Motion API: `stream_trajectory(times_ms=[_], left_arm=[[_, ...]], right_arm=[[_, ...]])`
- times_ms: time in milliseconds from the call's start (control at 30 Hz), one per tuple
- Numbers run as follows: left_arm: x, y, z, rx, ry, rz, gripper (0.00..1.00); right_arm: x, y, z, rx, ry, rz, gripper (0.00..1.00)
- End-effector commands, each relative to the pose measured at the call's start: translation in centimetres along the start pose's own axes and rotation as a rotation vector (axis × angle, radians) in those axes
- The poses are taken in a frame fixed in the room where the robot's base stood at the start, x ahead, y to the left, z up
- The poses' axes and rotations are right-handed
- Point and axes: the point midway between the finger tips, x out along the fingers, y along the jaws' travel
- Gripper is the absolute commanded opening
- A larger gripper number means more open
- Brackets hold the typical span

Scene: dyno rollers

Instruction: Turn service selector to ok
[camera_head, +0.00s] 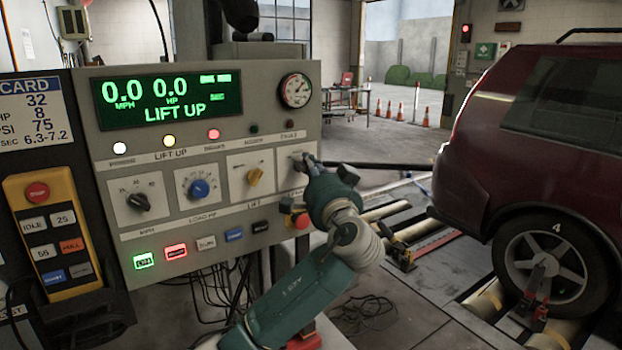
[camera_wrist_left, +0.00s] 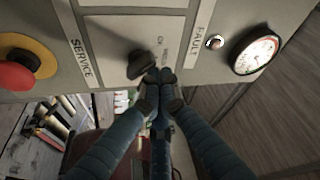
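The service selector is a black knob (camera_wrist_left: 139,65) on a light square plate, with the word SERVICE on the strip beside it. In the wrist view it sits turned at a slant. The fingers do not straddle the knob. In the head view my left gripper (camera_head: 308,163) reaches the rightmost plate of the console, and the knob is hidden behind it. My right gripper is not in view.
A red button (camera_wrist_left: 16,76) and a gauge (camera_wrist_left: 255,52) flank the selector. The display (camera_head: 166,97) reads LIFT UP. A dark red car (camera_head: 540,130) stands right.

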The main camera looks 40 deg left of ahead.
Motion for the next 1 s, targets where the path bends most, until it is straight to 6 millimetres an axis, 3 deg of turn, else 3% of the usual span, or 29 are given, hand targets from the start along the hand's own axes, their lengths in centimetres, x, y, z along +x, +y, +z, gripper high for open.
stream_trajectory(times_ms=[33,300,767,1000], left_arm=[[0.1,0.2,0.9,0.000,-0.018,-0.004,0.00],[0.1,0.0,1.1,0.002,-0.020,-0.007,0.00],[0.2,0.0,1.1,0.005,-0.021,-0.007,0.00],[-1.5,0.2,0.9,0.005,-0.017,-0.004,0.00]], right_arm=[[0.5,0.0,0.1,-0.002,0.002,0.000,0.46],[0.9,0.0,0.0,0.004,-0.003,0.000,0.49],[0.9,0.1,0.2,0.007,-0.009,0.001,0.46],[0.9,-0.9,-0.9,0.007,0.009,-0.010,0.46]])
